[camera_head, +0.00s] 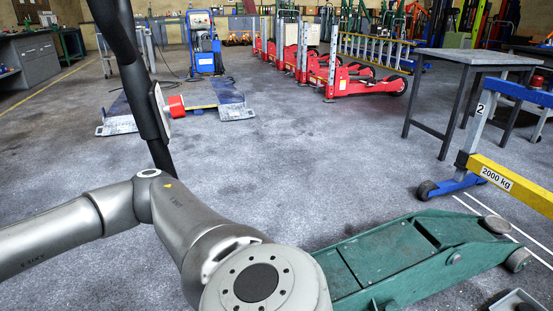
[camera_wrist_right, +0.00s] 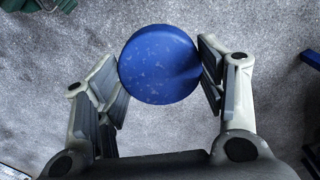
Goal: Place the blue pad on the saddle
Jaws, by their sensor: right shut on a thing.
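The blue pad (camera_wrist_right: 160,64) is a round disc with pale specks in the right wrist view. My right gripper (camera_wrist_right: 162,70) is shut on it, with one finger at each side edge. The floor lies below the pad. The green trolley jack (camera_head: 375,258) is on the floor at lower right in the head view. Its saddle (camera_head: 496,224), a dark round disc, is at the jack's far right end, with nothing on it. Neither the pad nor my right gripper shows in the head view. My left gripper is not in view.
A yellow beam (camera_head: 510,182) marked 2000 kg and a blue frame stand beside the jack's right end. A grey table (camera_head: 478,57) is behind them. A grey tray (camera_head: 517,297) is at the bottom right. My grey arm covers the jack's near left part.

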